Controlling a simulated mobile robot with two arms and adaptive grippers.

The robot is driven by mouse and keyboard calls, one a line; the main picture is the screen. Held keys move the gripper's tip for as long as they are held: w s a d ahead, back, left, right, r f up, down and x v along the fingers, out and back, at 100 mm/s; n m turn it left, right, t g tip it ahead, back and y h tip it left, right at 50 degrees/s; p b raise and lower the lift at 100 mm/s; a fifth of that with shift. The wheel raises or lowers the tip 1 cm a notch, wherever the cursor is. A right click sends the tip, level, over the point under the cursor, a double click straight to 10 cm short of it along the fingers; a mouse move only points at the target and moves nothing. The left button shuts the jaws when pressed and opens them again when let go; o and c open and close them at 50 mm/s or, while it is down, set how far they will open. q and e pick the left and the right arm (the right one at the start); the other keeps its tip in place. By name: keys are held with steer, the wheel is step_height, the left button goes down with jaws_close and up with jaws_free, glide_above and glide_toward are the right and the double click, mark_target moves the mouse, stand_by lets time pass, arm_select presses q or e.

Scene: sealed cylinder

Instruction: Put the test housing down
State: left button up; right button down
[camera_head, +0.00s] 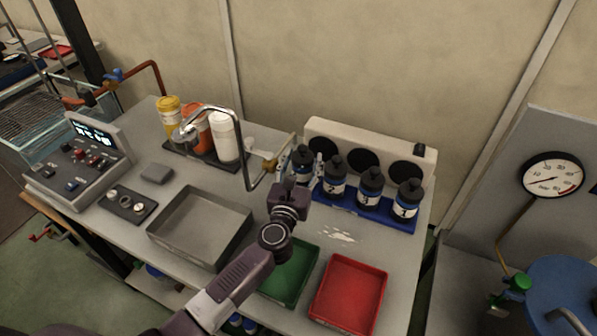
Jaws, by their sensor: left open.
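I cannot tell for sure which thing is the test housing; the likeliest is a dark bottle-like cylinder (303,155) with a black cap at the left end of a blue rack (385,218). My left gripper (304,172) reaches in from below, with its fingers open at either side of this cylinder. The cylinder looks upright. Its lower part is hidden by the gripper, so I cannot tell whether it touches the rack. Other dark bottles with numbered labels (335,176) stand upright to the right in the rack. My right gripper is not in view.
A grey tray (172,240), a green tray (268,292) and a red tray (376,318) line the bench front. A bent metal tap (243,140) stands close left of the gripper. A white panel (385,135) backs the rack. A white spill (338,236) marks the bench.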

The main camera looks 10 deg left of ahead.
arm_select(q)
steer(key=s, duration=1)
steer(key=shift+s+b, duration=0.3)
steer(key=shift+b, duration=0.1)
steer(key=shift+s, duration=0.75)
steer(key=shift+r, duration=0.1)
